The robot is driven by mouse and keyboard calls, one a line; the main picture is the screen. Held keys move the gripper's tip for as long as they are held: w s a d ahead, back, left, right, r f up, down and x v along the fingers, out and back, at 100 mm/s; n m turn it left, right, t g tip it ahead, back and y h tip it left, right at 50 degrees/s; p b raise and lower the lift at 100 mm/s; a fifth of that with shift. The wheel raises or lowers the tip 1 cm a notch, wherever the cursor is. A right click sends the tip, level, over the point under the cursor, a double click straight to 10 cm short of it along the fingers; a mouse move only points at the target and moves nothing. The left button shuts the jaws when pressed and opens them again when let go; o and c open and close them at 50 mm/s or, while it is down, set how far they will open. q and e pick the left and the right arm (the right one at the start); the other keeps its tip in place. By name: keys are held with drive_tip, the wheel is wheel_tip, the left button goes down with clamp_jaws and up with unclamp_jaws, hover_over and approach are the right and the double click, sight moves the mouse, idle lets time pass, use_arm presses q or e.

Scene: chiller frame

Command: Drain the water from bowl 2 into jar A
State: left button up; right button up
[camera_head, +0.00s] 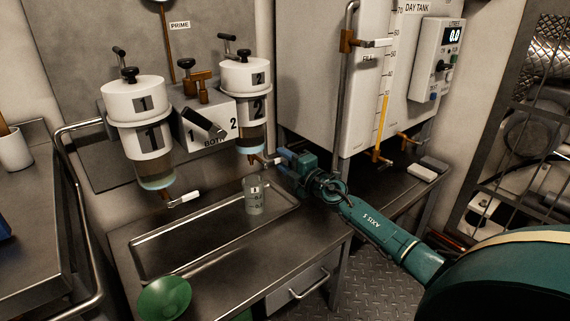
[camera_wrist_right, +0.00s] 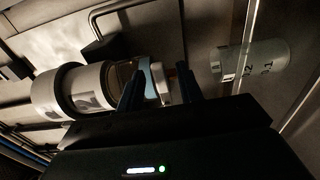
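Bowl 2 (camera_head: 246,105) is a white canister with a clear lower part, mounted on the wall at the right of the filter pair. Its drain valve has a white handle (camera_head: 275,161). My right gripper (camera_head: 284,158) is at this handle, with its fingers on either side of it. In the right wrist view the handle (camera_wrist_right: 158,80) shows between the two dark fingers (camera_wrist_right: 160,88); whether they press on it I cannot tell. A clear graduated jar (camera_head: 255,196), apparently jar A, stands upright in the tray below bowl 2. It also shows in the wrist view (camera_wrist_right: 262,62). My left gripper is out of view.
Bowl 1 (camera_head: 150,140) hangs at the left, its white drain handle (camera_head: 184,198) sticking out. A selector lever (camera_head: 204,124) sits between the bowls. The metal tray (camera_head: 160,262) is mostly bare. A green funnel-like bowl (camera_head: 164,298) is in front. The day tank (camera_head: 362,90) stands right.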

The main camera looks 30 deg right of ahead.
clamp_jaws()
idle(0.4)
